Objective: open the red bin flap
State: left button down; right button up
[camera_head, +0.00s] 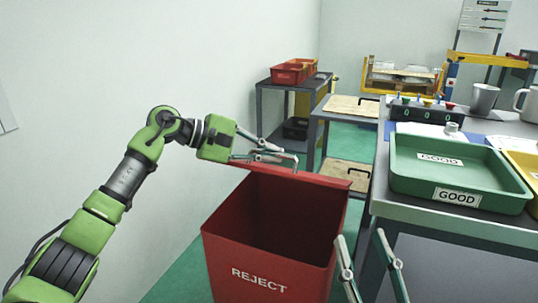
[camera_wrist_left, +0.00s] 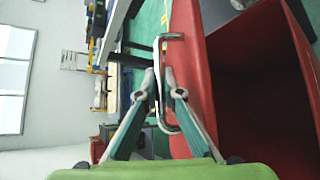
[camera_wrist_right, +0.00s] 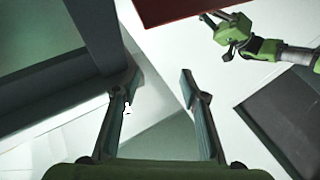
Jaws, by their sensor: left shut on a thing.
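The red bin (camera_head: 225,262), marked REJECT, stands on the floor with its dark inside showing. Its red flap (camera_head: 328,181) shows as a narrow band along the far side of the opening. My left gripper (camera_head: 284,159) is at the flap, shut on its metal handle. In the left wrist view the fingers (camera_wrist_left: 161,88) meet at the bar of the handle (camera_wrist_left: 184,121) on the red flap (camera_wrist_left: 183,60). My right gripper (camera_head: 363,243) is open and empty, in front of the bin's right side. It also shows open in the right wrist view (camera_wrist_right: 158,80).
A table with a green GOOD tray (camera_head: 458,197), a button box (camera_head: 428,113) and mugs (camera_head: 484,98) stands close to the right of the bin. A dark shelf (camera_head: 290,100) with red bins stands behind. A wall is on the left.

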pick_arm(q)
jog(key=shift+w+d+r+p, duration=0.2)
jog(key=shift+w+r+p, duration=0.45)
jog(key=shift+r+p, duration=0.4)
jog(key=shift+w+d+r+n+g+y+p, duration=0.1)
jog(key=shift+w+r+n+g+y+p, duration=0.3)
jog(key=shift+p, duration=0.6)
jog(key=shift+w, duration=0.1)
pick_arm(e)
jog(key=s+d+f+g+h, duration=0.2)
jog(key=f+g, duration=0.4)
jog(key=f, duration=0.5)
jog(key=s+d+f+g+h, duration=0.2)
jog(key=f+g, duration=0.4)
jog(key=f, duration=0.5)
jog(key=shift+s+f+m, duration=0.15)
jog(key=shift+f+m, duration=0.05)
jog(key=shift+m, duration=0.1)
jog(key=shift+d, duration=0.1)
